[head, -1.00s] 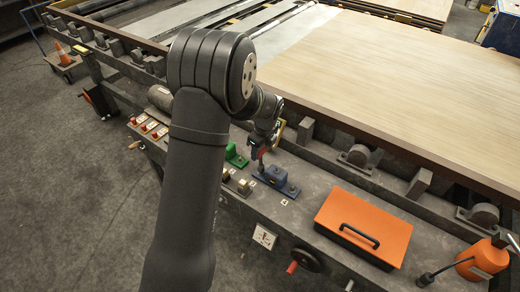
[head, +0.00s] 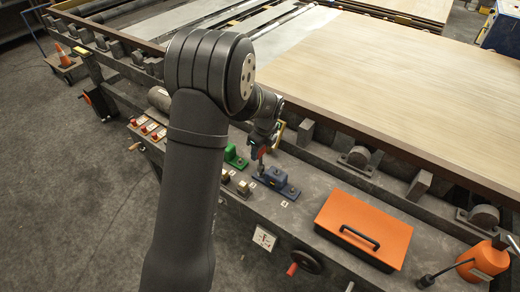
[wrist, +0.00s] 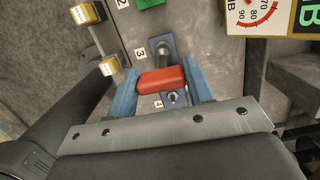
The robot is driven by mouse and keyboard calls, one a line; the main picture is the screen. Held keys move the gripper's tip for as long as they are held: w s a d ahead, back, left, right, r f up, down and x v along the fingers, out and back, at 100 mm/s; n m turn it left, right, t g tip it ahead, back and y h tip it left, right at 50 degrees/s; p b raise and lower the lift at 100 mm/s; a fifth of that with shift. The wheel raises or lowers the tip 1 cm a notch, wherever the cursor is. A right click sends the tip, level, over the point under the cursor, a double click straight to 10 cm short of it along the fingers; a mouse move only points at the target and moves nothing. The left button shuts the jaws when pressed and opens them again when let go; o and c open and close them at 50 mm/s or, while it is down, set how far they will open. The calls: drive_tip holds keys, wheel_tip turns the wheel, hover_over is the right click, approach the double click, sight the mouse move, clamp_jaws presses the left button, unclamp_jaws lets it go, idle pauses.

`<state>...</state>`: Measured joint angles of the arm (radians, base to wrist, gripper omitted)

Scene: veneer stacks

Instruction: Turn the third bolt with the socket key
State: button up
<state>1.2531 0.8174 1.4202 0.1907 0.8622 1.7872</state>
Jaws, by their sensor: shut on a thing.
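My gripper (wrist: 163,88) is shut on the red handle of the socket key (wrist: 161,80), with a light blue finger on either side. In the head view the red handle also shows at the arm's end (head: 264,151). The key's metal shaft reaches down to the end of the blue mount (head: 274,177) beside label 3 (wrist: 139,53). The third bolt is hidden by the key, and I cannot tell whether the socket is fully seated. The fourth bolt (wrist: 173,97) shows on the mount's other end, beside label 4.
A green mount (head: 235,156) stands to the left, and brass-coloured blocks (wrist: 84,14) stand near the bench edge. An orange toolbox (head: 362,226) lies to the right. A gauge (wrist: 257,13) is close by in the wrist view. A wide veneer sheet (head: 400,80) lies behind.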

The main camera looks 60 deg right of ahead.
drive_tip(key=shift+r, duration=0.15)
drive_tip(key=shift+r, duration=2.35)
